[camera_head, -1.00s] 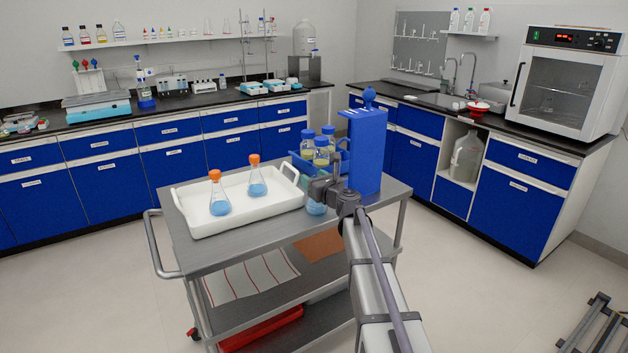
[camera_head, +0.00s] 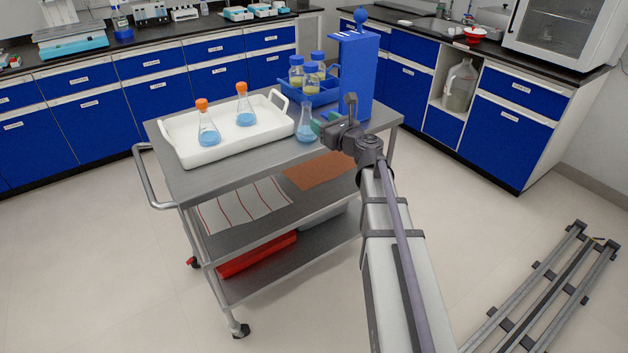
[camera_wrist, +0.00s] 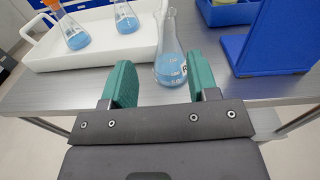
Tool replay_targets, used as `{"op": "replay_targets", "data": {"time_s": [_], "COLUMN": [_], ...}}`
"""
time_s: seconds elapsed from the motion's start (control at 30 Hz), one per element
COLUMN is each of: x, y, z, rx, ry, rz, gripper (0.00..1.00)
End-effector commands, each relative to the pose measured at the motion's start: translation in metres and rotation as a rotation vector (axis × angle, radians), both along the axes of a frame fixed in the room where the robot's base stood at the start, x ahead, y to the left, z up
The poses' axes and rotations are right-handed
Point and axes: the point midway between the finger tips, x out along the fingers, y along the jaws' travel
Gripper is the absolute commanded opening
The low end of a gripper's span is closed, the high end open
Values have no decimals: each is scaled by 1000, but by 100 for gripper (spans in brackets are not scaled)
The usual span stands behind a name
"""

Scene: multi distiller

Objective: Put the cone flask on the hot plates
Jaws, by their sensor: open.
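An unstoppered cone flask (camera_head: 306,130) with blue liquid stands upright on the cart top, beside the white tray's right end. In the wrist view the flask (camera_wrist: 170,66) shows beyond and between the two green fingers, nearer the right one. My gripper (camera_wrist: 160,68) is open and empty; whether a finger touches the flask I cannot tell. In the head view my gripper (camera_head: 318,127) is just right of the flask. Teal-and-white devices on the back bench, which look like the hot plates (camera_head: 236,15), are partly cut off by the top edge.
The white tray (camera_head: 245,140) holds two orange-stoppered flasks (camera_head: 208,125). A blue rack with several bottles (camera_head: 313,82) and a tall blue stand (camera_head: 357,75) stand behind my gripper. The cart's front top (camera_head: 215,180) is bare. Open floor lies around the cart.

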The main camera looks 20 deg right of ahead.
Motion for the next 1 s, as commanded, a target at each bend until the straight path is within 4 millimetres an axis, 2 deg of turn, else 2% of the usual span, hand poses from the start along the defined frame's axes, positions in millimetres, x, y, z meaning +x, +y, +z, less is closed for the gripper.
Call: {"op": "replay_targets", "data": {"time_s": [0.07, 0.17, 0.2, 0.23, 0.3, 0.4, 0.5, 0.53, 0.6, 0.67, 0.93, 1.0], "x": [-12, -52, -79, -101, -155, -221, -257, -262, -267, -267, -266, -265], "y": [33, 107, 136, 153, 175, 172, 159, 156, 152, 152, 151, 145], "z": [-12, -51, -75, -93, -131, -161, -169, -169, -169, -169, -169, -169], "rx": [-193, -714, -975, -1167, -1555, -1902, -2028, -2041, -2054, -2054, -2054, -2049], "ry": [11, 13, -1, -18, -72, -153, -204, -212, -218, -219, -216, -200], "rz": [98, 398, 578, 729, 1103, 1611, 1954, 2013, 2079, 2086, 2077, 2067], "gripper": [54, 54, 54, 54, 54, 54, 54, 54, 54, 59, 59, 59]}}
